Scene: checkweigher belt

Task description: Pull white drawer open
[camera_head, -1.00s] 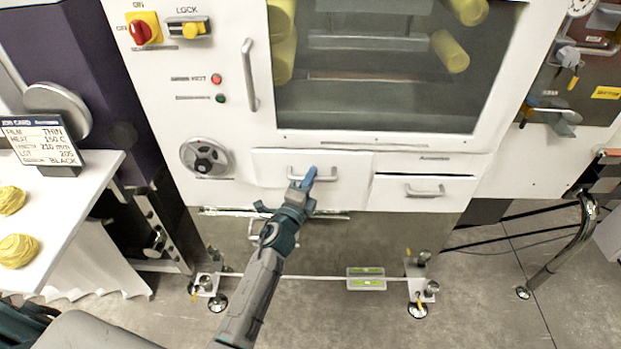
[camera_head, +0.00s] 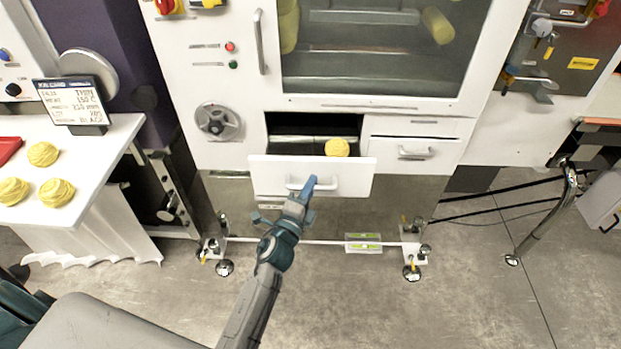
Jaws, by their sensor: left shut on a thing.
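The white drawer (camera_head: 270,176) is pulled out of the machine's front, and its dark inside shows behind the front panel. A yellow ball-shaped item (camera_head: 337,147) shows in the drawer's opening. My left gripper (camera_head: 306,188) is shut on the drawer's pale bar handle (camera_head: 328,186), near the middle of the panel; the fingers partly cover the handle. My right gripper is not in view.
A second white drawer (camera_head: 388,151) to the right is closed. A white side table (camera_head: 105,160) at left holds several yellow balls and a sign (camera_head: 72,101). Levelling feet and a spirit level (camera_head: 363,243) are below. The grey floor in front is mostly clear.

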